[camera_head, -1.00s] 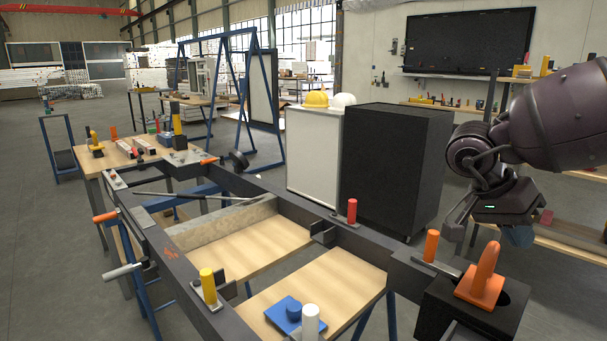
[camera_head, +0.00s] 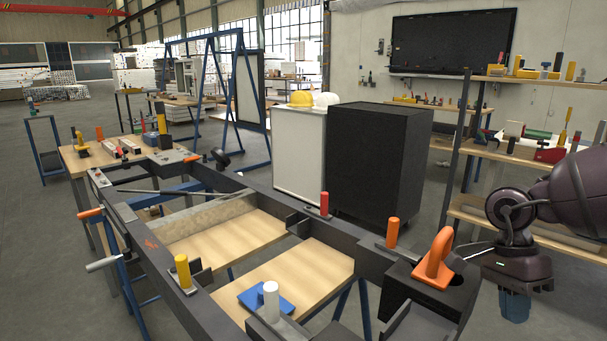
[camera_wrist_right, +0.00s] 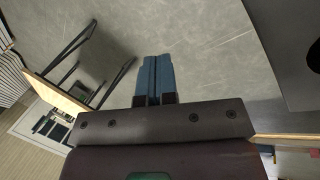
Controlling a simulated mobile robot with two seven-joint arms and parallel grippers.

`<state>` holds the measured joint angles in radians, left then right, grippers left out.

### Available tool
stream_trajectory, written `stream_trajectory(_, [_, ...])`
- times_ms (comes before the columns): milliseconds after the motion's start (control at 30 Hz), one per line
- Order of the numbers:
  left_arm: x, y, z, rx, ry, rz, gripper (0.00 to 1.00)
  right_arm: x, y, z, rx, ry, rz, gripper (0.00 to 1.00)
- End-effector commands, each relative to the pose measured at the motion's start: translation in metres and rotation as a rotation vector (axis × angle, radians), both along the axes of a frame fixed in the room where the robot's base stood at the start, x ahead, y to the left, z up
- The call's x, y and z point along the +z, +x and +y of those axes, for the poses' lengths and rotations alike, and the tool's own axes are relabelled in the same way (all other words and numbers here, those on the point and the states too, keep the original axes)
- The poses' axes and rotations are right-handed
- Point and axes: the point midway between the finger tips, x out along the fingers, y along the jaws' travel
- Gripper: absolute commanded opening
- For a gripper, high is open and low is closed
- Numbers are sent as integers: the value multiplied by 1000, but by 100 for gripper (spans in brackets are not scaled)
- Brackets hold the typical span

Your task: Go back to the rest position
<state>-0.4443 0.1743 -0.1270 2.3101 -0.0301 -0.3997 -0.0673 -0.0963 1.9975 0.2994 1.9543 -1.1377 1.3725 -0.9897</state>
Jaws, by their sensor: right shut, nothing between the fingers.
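My right gripper (camera_head: 515,306) hangs at the right side of the head view, fingers pointing down, beside the frame's dark corner block with the orange handle. It is apart from the frame. In the right wrist view its two blue fingers (camera_wrist_right: 154,75) are together with nothing between them, over the grey floor. My left gripper is in neither view.
The dark metal frame (camera_head: 240,308) fills the lower middle. An orange handle (camera_head: 434,258) stands on its right corner block, close to my right arm. A black cabinet (camera_head: 375,165) stands behind. Shelves with tools (camera_head: 535,146) stand at the right. Grey floor (camera_head: 30,260) is free at the left.

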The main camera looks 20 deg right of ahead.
Motion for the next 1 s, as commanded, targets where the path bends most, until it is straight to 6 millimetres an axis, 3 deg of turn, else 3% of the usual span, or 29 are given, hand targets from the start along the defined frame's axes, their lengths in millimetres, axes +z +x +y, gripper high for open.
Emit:
stream_trajectory(100, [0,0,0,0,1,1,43,-35,-22,12,-189,163,-7,0])
stream_trajectory(400, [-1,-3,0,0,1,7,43,-91,-60,52,-718,515,9,0])
stream_trajectory(700, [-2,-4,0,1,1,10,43,-125,-82,84,-1308,801,100,0])
stream_trajectory(1000, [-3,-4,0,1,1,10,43,-154,-101,101,-1930,1016,279,0])
